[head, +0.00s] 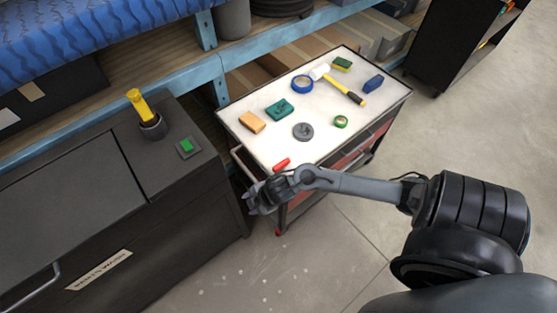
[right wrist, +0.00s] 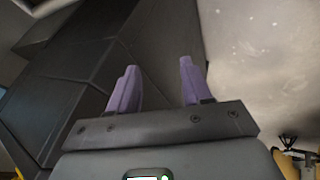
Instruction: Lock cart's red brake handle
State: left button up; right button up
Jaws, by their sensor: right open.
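The cart (head: 235,113) has a white top and stands at the middle of the head view. A red piece (head: 281,164) shows at the near edge of its top, just above my right arm. Another small red part (head: 278,232) shows low at the cart's near corner. I cannot tell which is the brake handle. My right gripper (head: 254,200) is at the cart's near left corner, in front of its side. In the right wrist view its two purple fingers (right wrist: 158,72) are apart with nothing between them. My arm hides part of the corner. My left gripper is not in view.
A dark cabinet (head: 60,200) with a yellow lever (head: 139,103) and green button (head: 186,146) stands close left of the cart. A hammer (head: 345,90), blue tape (head: 302,84) and several small items lie on the cart. Blue shelving is behind; floor is clear at right.

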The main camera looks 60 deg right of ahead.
aim_at(282, 163)
jog(key=d, duration=0.3)
jog(key=w+d+n+g, duration=0.1)
jog(key=d, duration=0.2)
jog(key=d+n, duration=0.1)
jog(key=d, duration=0.2)
jog(key=shift+w+f+g+y, duration=0.2)
jog(key=shift+w+g+y, duration=0.1)
jog(key=shift+w+y, duration=0.1)
jog(key=s+d+r+g+y, duration=0.15)
jog(key=d+r, duration=0.25)
jog(key=d, duration=0.4)
jog(key=s+d+r+g, duration=0.2)
jog(key=d+r, duration=0.2)
jog(key=d, duration=0.3)
jog(key=shift+t, duration=0.25)
jog(key=b+x, duration=0.1)
jog(key=x, duration=0.9)
jog(key=shift+f+b, duration=0.2)
jog(key=shift+b, duration=0.2)
grip_shut()
